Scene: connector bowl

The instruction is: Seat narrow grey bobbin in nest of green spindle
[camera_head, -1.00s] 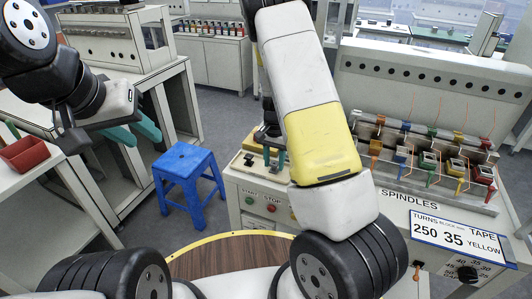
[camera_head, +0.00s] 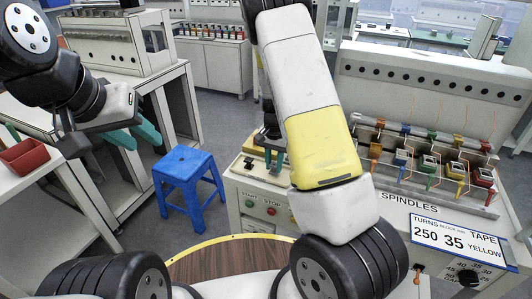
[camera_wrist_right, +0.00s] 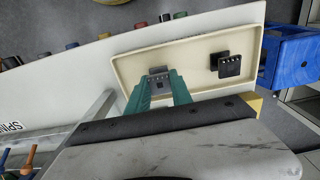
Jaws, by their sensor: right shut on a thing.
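My right gripper (camera_wrist_right: 160,86) is shut on a small grey piece, the grey bobbin (camera_wrist_right: 158,78), seen between the teal fingertips in the right wrist view. It is over or in a cream tray (camera_wrist_right: 197,42); I cannot tell whether the bobbin touches the tray. In the head view my right gripper (camera_head: 275,160) is partly behind my own arm, left of the spindles. The green spindle (camera_head: 429,167) is in the front row of coloured spindles, between the blue and yellow ones. Its nest is too small to make out. My left gripper (camera_head: 134,137) is open and empty at the left, far from the spindles.
Two dark pieces (camera_wrist_right: 230,65) lie in the tray beside the held bobbin. Coloured spindles with orange wires stand close together on the white machine. A blue stool (camera_head: 184,165) stands on the floor at the left. A red bin (camera_head: 24,154) is on the left shelf.

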